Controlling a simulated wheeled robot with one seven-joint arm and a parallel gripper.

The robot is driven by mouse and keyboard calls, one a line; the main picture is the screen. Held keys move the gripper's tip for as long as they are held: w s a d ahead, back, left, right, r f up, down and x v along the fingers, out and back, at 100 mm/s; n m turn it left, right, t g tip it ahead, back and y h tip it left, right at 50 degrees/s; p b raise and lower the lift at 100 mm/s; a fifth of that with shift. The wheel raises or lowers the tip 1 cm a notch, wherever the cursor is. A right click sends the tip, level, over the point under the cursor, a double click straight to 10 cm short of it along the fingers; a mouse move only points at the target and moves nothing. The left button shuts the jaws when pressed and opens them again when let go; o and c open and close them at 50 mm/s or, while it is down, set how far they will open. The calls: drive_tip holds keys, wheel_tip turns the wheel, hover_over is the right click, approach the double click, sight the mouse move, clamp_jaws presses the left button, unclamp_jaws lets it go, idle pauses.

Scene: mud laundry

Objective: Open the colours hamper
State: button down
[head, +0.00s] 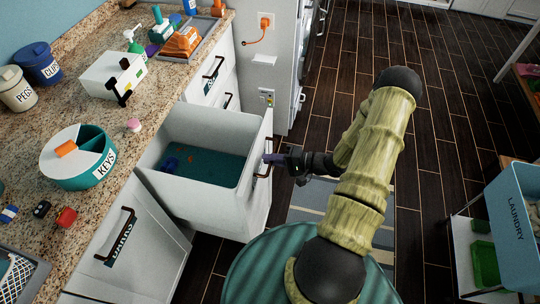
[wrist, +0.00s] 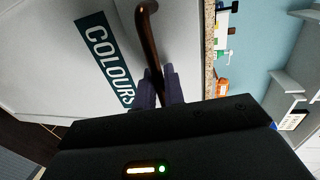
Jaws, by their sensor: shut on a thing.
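The colours hamper (head: 240,205) is a white pull-out bin under the counter, and it stands well out from the cabinet front. Its inside shows a teal bottom with a few small blue and orange things on it. In the wrist view its front (wrist: 60,60) bears a teal label (wrist: 108,60) reading COLOURS. My gripper (head: 272,159) is at the front of the hamper, its dark fingers (wrist: 160,88) shut around the brown bar handle (wrist: 150,40). Part of the handle is hidden by the fingers.
Another hamper front labelled DARKS (head: 122,240) is closed to the left. The granite counter (head: 110,120) holds a KEYS tub (head: 62,170), a CLUPS tub (head: 40,62) and a PEGS tub (head: 17,90). A striped rug (head: 310,220) lies on the floor. A blue LAUNDRY basket (head: 515,225) stands at right.

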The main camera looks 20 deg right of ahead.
idle(0.3)
drive_tip(key=c, duration=1.6)
unclamp_jaws()
drive_tip(key=b+v, duration=0.1)
drive_tip(key=v, duration=1.6)
drive_tip(key=shift+s+d, duration=0.1)
drive_tip(key=shift+d, duration=0.15)
